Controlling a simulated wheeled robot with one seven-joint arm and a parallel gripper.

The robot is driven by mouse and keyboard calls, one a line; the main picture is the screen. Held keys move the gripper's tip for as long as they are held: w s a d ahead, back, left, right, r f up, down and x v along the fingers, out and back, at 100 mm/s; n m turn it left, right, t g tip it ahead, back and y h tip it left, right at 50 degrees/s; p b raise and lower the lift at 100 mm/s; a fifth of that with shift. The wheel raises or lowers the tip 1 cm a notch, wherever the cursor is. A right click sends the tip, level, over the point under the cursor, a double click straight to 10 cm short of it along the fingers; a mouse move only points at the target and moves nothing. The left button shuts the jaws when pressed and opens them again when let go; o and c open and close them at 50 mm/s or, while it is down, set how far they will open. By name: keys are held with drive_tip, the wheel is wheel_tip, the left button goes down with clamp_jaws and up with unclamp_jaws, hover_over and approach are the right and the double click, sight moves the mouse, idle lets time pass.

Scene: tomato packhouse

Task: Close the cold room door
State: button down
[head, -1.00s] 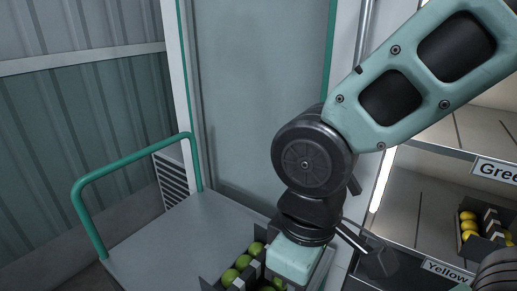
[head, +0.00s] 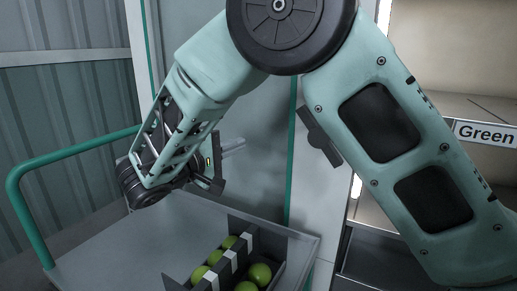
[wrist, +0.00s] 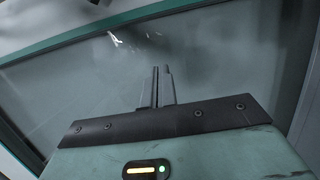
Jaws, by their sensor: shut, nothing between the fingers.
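The cold room door appears to be the tall grey panel (head: 262,178) with green edge strips, upright behind the trolley in the head view. In the wrist view a grey panel (wrist: 225,70) with green edging fills the space ahead of the fingers. How far the door stands open cannot be told. My gripper (head: 238,145) is shut and empty, in front of the panel and above the trolley; its fingers point right in the head view. In the wrist view the fingertips (wrist: 161,72) are close together. Whether they touch the panel is unclear. A dark bar (head: 318,136) shows beside my arm.
A grey trolley (head: 125,240) with a green push rail (head: 75,150) stands in front of the panel. It carries a dark crate (head: 297,250) of green tomatoes. Lit shelving with a "Green" label (head: 486,133) is at the right. A corrugated wall (head: 75,100) is at the left.

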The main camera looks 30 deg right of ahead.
sight(288, 134)
drive_tip(key=x, duration=0.9)
drive_tip(key=shift+d+p, duration=0.35)
drive_tip(key=shift+d, duration=0.05)
drive_tip(key=shift+s+d+r, duration=0.1)
drive_tip(key=shift+s+d, duration=0.15)
drive_tip(key=shift+s, duration=0.35)
drive_tip(key=shift+s+d, duration=0.3)
drive_tip(key=shift+s, duration=0.25)
drive_tip(key=shift+s+d, duration=0.4)
drive_tip(key=shift+s, duration=0.1)
drive_tip(key=shift+d, duration=0.1)
